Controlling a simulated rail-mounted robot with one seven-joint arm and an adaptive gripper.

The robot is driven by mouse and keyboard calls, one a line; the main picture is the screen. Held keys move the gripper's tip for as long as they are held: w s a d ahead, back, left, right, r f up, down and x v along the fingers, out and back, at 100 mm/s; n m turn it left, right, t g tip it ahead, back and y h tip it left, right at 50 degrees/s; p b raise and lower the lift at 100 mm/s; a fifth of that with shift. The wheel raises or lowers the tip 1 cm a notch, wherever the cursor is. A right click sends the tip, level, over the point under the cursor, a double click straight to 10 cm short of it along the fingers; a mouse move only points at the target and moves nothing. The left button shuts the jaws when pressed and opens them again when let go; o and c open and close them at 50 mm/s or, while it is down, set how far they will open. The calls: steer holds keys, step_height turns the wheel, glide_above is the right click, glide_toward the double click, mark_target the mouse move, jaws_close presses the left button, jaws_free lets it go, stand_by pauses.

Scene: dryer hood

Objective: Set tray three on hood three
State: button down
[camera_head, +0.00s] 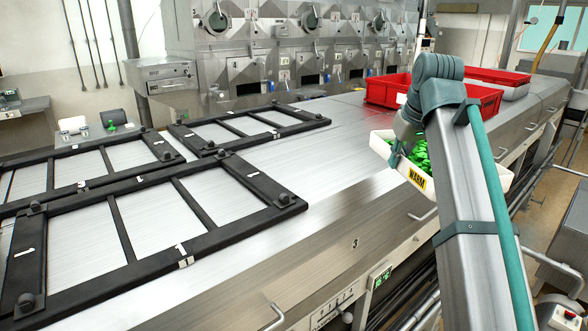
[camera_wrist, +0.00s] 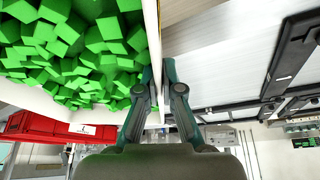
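A white tray (camera_head: 429,185) full of green cubes (camera_head: 421,155) is at the right of the head view, over the front edge of the steel bench. Its yellow label reads "WARM". No tray number is readable. My gripper (camera_wrist: 157,83) has one finger on each side of the white tray wall (camera_wrist: 151,25) in the wrist view, closed on it. The green cubes fill the left of that view. In the head view my arm partly hides the tray and the fingers. I cannot tell whether the tray touches the bench. No hood is clearly identifiable as hood three.
Black frames with dividers and corner knobs lie on the bench: a near one (camera_head: 160,211), a left one (camera_head: 113,146) and a far one (camera_head: 236,119). Red bins (camera_head: 388,88) stand behind the tray. Metal machines (camera_head: 275,60) line the back. The bench middle (camera_head: 300,160) is clear.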

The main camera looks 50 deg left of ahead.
steer(key=s+a+r+n+g, duration=0.1)
steer(key=s+a+n, duration=0.1)
steer(key=s+a, duration=0.65)
steer(key=s+a+r+n, duration=0.2)
steer(key=s+a, duration=0.3)
steer(key=a, duration=0.6)
steer(key=n+y+p, duration=0.1)
steer(key=p, duration=0.4)
glide_toward(294, 164)
steer(key=shift+s+a+f+g, duration=0.1)
steer(key=shift+a+g, duration=0.05)
steer(key=shift+a, duration=0.2)
steer(key=shift+s+a+f+g, duration=0.1)
steer(key=shift+a+g, duration=0.05)
steer(key=shift+a, duration=0.25)
steer(key=shift+w+a+f+p, duration=0.35)
steer(key=shift+w+f+p, duration=0.1)
steer(key=shift+f, duration=0.25)
steer(key=shift+w+a+f+p, duration=0.15)
steer(key=shift+f+p, duration=0.4)
steer(key=shift+f, duration=1.25)
steer(key=shift+f, duration=0.1)
steer(key=c, duration=1.8)
jaws_free()
steer(key=shift+f, duration=0.1)
steer(key=o, duration=0.5)
